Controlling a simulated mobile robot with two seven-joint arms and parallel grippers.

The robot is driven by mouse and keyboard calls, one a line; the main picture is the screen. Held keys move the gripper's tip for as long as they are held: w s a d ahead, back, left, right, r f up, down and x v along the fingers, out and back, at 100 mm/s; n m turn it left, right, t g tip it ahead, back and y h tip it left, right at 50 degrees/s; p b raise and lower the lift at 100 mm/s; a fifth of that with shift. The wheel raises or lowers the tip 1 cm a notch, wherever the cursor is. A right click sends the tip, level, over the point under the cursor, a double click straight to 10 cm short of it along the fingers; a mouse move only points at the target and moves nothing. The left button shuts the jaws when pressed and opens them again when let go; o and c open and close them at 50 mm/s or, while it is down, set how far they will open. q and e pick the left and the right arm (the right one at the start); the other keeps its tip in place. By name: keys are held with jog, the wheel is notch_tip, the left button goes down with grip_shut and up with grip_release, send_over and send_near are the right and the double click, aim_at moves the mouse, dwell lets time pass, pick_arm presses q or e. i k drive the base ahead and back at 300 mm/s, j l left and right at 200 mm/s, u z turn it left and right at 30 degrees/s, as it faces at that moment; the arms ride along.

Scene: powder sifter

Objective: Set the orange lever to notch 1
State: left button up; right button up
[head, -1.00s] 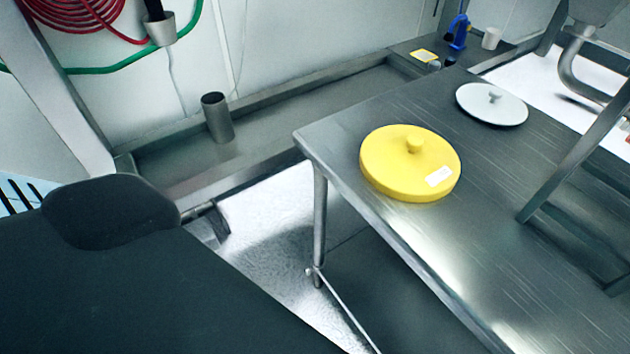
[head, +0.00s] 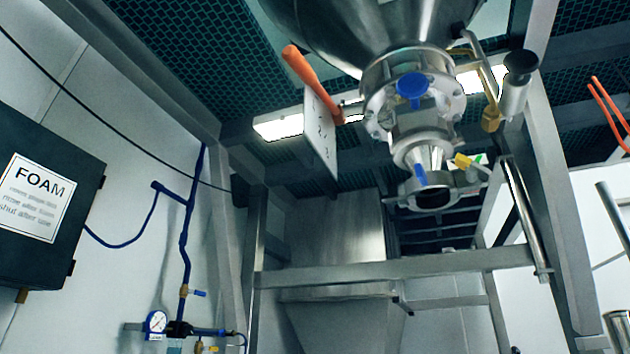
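The orange lever (head: 308,75) shows in the head view, up high at the left side of the steel hopper's outlet valve (head: 412,102). Its handle points up and to the left. A white notch plate (head: 321,132) with dark numerals hangs beside it, seen at a steep angle. A 2 and a 3 seem to show on it; which notch the lever sits at I cannot tell. Neither of my grippers is in view.
A steel hopper (head: 350,25) hangs overhead, with a blue knob (head: 411,86) on its valve. A steel frame beam (head: 400,266) crosses below. A black FOAM box (head: 45,195) is on the left wall, and a pressure gauge (head: 156,322) stands at lower left.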

aim_at(290, 54)
jog(key=k+j+z, duration=0.1)
jog(key=k, duration=0.55)
jog(key=k+j, duration=0.2)
jog(key=k, duration=0.5)
jog(key=i+j+z, duration=0.05)
